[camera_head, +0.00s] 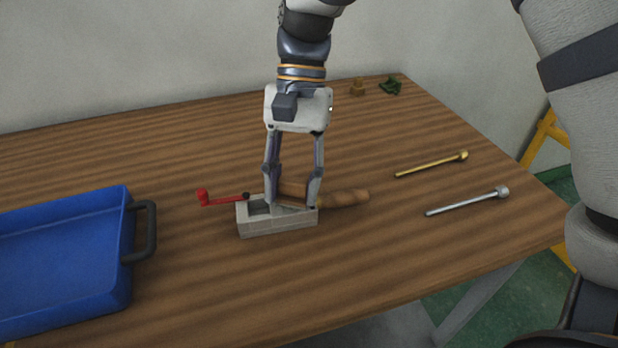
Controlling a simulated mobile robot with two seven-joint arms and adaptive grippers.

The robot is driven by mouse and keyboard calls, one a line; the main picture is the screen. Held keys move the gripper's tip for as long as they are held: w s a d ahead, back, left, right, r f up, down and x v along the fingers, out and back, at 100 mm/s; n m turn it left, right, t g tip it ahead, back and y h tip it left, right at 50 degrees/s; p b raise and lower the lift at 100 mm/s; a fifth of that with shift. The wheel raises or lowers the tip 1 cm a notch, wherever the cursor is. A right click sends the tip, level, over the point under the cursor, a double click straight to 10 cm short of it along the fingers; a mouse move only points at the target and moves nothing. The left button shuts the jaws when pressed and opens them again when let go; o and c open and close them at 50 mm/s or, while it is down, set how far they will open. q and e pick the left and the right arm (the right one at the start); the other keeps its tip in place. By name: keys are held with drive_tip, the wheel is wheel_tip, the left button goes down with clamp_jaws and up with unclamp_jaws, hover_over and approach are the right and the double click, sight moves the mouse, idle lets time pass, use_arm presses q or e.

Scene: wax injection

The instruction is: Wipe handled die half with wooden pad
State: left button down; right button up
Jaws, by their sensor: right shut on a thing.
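The die half (277,226) is a pale grey open block on the wooden table, with a hollow in its top. A turned wooden handle (345,198) sticks out to the right of it; the joint behind the finger is hidden. My right gripper (293,202) points down over the block, shut on the brown wooden pad (293,188). The pad is between the fingers, at the block's back edge; whether it touches the block I cannot tell. My left gripper is not in view.
A red crank-like piece (203,197) lies left of the block. A blue tray (60,265) with a dark handle is at the left. A brass rod (432,164) and a silver rod (467,201) lie right. Small brown (357,88) and green (391,87) pieces are at the back.

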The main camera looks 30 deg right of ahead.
drive_tip(key=shift+w+a, duration=0.3)
drive_tip(key=shift+a, duration=0.6)
drive_tip(key=shift+w+a, duration=0.25)
drive_tip(key=shift+a, duration=0.6)
drive_tip(key=shift+s+d+f, duration=0.1)
drive_tip(key=shift+s+d, duration=0.25)
drive_tip(key=shift+d, duration=0.75)
drive_tip(key=shift+s+d, duration=0.35)
drive_tip(key=shift+d, duration=0.7)
drive_tip(key=shift+s+d+f, duration=0.1)
drive_tip(key=shift+s+d, duration=0.25)
drive_tip(key=shift+d, duration=0.75)
drive_tip(key=shift+r, duration=3.15)
drive_tip(key=shift+r, duration=1.5)
